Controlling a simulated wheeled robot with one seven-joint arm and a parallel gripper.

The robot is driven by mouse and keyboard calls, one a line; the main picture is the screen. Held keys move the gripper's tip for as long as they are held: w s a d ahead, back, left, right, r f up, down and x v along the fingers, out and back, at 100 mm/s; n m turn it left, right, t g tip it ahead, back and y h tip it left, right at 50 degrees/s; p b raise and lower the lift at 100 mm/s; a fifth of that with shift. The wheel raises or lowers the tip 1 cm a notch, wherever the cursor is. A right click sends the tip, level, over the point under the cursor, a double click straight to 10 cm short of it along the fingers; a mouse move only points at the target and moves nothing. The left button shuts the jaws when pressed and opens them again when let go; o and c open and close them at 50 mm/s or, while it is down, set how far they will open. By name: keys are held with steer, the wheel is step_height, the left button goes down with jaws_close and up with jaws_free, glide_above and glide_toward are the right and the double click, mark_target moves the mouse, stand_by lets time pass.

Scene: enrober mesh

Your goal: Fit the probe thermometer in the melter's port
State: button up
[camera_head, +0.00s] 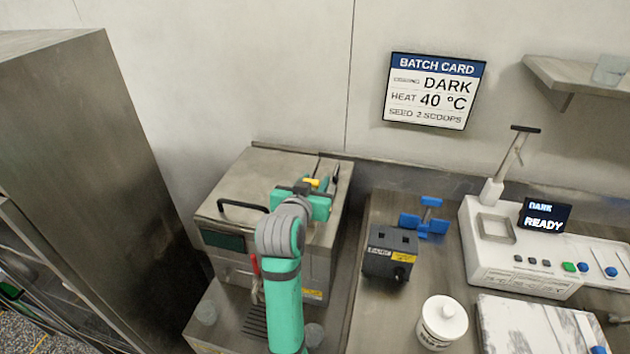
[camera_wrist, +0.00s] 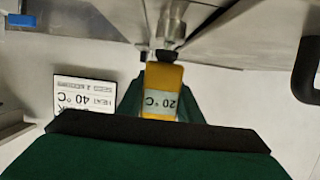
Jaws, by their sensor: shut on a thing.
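The probe thermometer (camera_wrist: 161,92) is a yellow body with a display reading 20 °C, upside down in the wrist view. A dark collar and grey metal lie beyond it, close to steel surfaces. My gripper (camera_head: 318,185) is shut on the yellow body, above the right part of the melter's top. The melter (camera_head: 262,172) is a steel box with a black lid handle, left of centre in the head view. The thermometer (camera_head: 313,182) shows there only as a small yellow patch. I cannot make out the port or tell whether the probe is in it.
A black box (camera_head: 391,252) and a blue fixture (camera_head: 425,218) stand on the bench right of the melter. A white machine (camera_head: 510,262) reads DARK READY. A white jar (camera_head: 442,322) stands in front. The batch card (camera_head: 434,91) says DARK, 40 °C. A steel cabinet (camera_head: 80,140) stands left.

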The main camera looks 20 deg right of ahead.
steer(key=shift+f, duration=0.4)
steer(key=o, duration=1.1)
steer(key=shift+o, duration=0.2)
steer(key=v, duration=1.1)
steer(key=shift+w, duration=0.1)
